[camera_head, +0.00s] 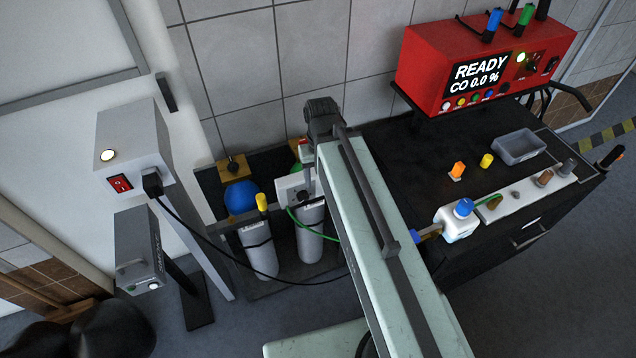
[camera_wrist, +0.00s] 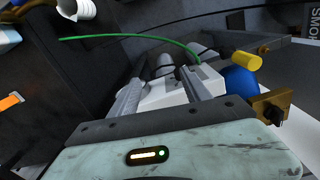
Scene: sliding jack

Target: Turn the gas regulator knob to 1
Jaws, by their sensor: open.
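A white-grey regulator box (camera_head: 292,188) sits at the top of the right-hand grey gas cylinder (camera_head: 310,235) in the head view. A small dark part shows on it, but I cannot tell whether this is the knob or read any setting. In the wrist view the pale box (camera_wrist: 168,94) lies between and beyond the two fingers of my gripper (camera_wrist: 168,80). The gripper is open, with nothing visibly clamped. The knob face and its numbers are not visible there. In the head view my arm hides the gripper's fingertips.
A blue ball-shaped top (camera_head: 241,197) and a yellow-capped part (camera_head: 262,203) stand left of the box. A green hose (camera_wrist: 130,38) and a black cable (camera_head: 200,235) run nearby. Right is a black bench (camera_head: 400,145) with a red READY analyser (camera_head: 485,60) and a white bottle (camera_head: 458,224).

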